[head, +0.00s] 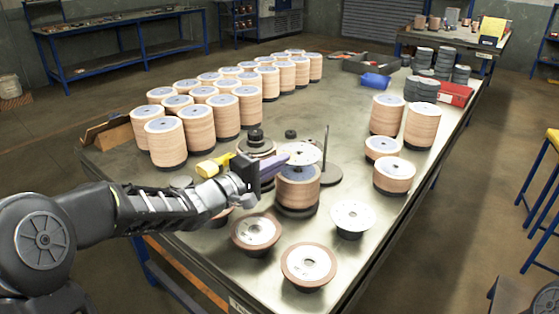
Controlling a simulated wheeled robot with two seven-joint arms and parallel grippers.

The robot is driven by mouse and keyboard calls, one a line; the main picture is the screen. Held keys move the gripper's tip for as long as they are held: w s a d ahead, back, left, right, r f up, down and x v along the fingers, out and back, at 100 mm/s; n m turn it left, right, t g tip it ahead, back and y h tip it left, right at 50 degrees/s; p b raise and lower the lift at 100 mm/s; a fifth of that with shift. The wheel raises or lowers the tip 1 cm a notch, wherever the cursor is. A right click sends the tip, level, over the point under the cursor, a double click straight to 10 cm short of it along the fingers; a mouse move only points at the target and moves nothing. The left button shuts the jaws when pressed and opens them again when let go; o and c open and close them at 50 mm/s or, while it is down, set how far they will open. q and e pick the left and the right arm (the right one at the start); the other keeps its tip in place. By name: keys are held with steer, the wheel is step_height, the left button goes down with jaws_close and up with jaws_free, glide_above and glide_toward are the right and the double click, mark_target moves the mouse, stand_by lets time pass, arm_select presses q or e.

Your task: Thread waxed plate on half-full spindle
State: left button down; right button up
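My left gripper (290,156) comes in from the left over the table. Its purple fingers are closed on the edge of a pale, round metal plate with holes (305,153), taken as the waxed plate. The plate is held roughly level, just above a short tan stack with a grey-blue top (298,190) on a dark base, which looks like the half-full spindle. The fingers hide part of the plate and the stack's top. I cannot tell whether a rod passes through the plate. My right gripper is not in view.
A thin bare rod on a round dark base (322,176) stands just right of the stack. Low discs (308,262) and a pale plate on a stand (352,217) sit in front. Tall stacks (166,143) fill the left; shorter ones (394,177) stand right. A yellow tool (212,166) lies behind my arm.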

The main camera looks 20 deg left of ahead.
arm_select(q)
steer(key=shift+f, duration=0.35)
stand_by(0.4)
